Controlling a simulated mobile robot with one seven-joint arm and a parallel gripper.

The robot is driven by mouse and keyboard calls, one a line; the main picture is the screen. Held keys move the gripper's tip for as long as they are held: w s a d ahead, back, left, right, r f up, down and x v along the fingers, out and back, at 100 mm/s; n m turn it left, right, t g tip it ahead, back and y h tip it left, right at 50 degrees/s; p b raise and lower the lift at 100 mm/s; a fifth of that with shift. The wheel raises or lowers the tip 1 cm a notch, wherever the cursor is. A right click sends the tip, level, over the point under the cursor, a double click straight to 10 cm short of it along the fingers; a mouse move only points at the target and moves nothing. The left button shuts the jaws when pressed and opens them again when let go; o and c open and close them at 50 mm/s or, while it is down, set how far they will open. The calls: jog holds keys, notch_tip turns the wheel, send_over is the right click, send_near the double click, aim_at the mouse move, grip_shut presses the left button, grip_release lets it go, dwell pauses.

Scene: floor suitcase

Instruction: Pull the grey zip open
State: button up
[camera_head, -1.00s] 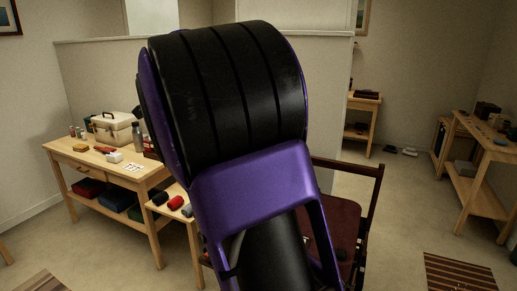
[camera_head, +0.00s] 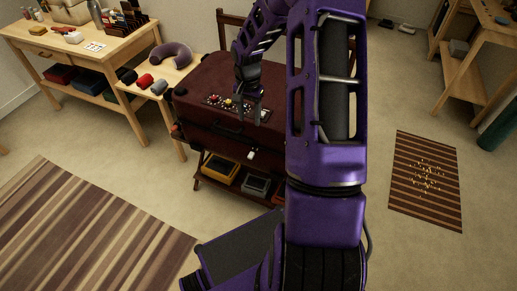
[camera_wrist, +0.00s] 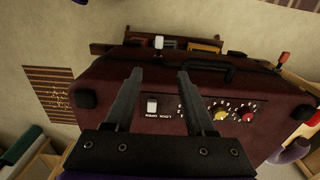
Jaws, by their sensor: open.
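A dark red suitcase (camera_head: 205,83) lies on a wooden rack and also fills the middle of the wrist view (camera_wrist: 110,85). A small pale grey-white tab (camera_head: 250,154) sticks out of its front side, and it shows near the top of the wrist view (camera_wrist: 158,42). It looks like the grey zip's pull, but it is too small to be sure. A red tab (camera_wrist: 283,58) sits at another corner. My gripper (camera_head: 253,110) is above the suitcase top, open and empty. In the wrist view its fingers (camera_wrist: 160,73) point toward the pale tab, apart from it.
A panel with coloured knobs and a white switch (camera_wrist: 152,105) is on the suitcase top. A dark handle (camera_wrist: 205,66) is at its front edge. Yellow and grey boxes sit on the rack's lower shelf. A side table (camera_head: 180,75) stands at left. The floor in front is clear.

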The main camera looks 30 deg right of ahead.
aim_at(251, 154)
notch_tip(251, 154, down, 18)
jog(key=shift+s+r+b, duration=0.1)
jog(key=shift+r+b, duration=0.1)
jog(key=shift+b, duration=0.7)
jog(key=shift+c, duration=0.2)
grip_shut()
dwell(0.8)
